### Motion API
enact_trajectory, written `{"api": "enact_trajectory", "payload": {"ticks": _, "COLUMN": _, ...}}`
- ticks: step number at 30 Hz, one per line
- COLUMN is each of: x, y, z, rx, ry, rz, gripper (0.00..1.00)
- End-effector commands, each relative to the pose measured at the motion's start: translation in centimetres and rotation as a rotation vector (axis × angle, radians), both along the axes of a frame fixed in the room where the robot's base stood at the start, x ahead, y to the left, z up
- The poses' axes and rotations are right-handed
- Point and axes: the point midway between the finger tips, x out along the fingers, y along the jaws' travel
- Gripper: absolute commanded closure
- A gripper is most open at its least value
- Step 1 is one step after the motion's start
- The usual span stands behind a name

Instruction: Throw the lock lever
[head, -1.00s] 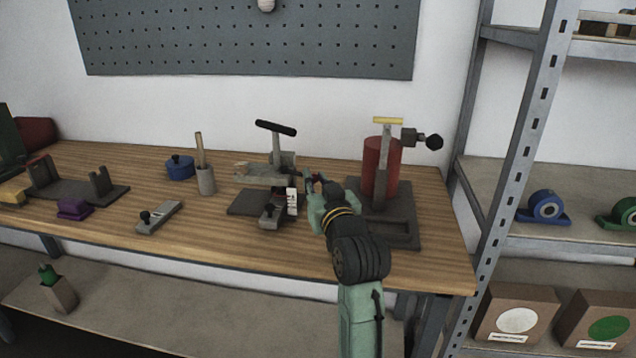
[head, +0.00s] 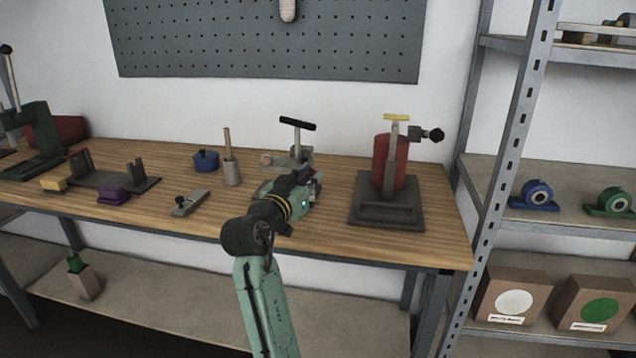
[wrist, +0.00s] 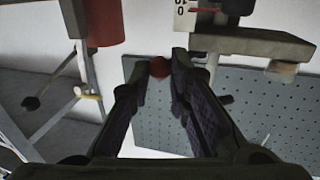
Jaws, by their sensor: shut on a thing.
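My gripper (wrist: 160,78) points at a small red knob (wrist: 160,67), which sits between its fingertips in the wrist view. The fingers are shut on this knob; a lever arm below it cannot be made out. In the head view my gripper (head: 309,178) is at the right side of a grey fixture with a black T-handle (head: 297,123). My gripper and wrist cover much of the fixture's lower part. A white scale strip with a red mark (wrist: 188,14) shows above the fingers in the wrist view.
A red cylinder press (head: 383,155) on a dark base stands right of my gripper. A small grey clamp block (head: 190,203), purple block (head: 113,195), blue pot (head: 206,160) and grey holder (head: 231,173) stand left. The bench front at right is clear.

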Motion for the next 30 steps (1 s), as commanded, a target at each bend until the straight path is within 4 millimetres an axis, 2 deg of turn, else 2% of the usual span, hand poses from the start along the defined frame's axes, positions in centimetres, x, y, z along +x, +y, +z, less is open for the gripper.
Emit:
{"api": "enact_trajectory", "payload": {"ticks": 3, "x": 0.0, "y": 0.9, "z": -0.1, "rx": -0.002, "ry": -0.001, "rz": -0.072, "gripper": 1.00}}
{"api": "enact_trajectory", "payload": {"ticks": 12, "x": -0.1, "y": 1.7, "z": 0.0, "rx": -0.002, "ry": -0.001, "rz": -0.193, "gripper": 1.00}}
{"api": "enact_trajectory", "payload": {"ticks": 29, "x": -0.1, "y": 2.0, "z": 0.0, "rx": -0.002, "ry": 0.002, "rz": -0.220, "gripper": 1.00}}
{"api": "enact_trajectory", "payload": {"ticks": 30, "x": -0.1, "y": 2.0, "z": 0.0, "rx": -0.002, "ry": 0.002, "rz": -0.220, "gripper": 0.81}}
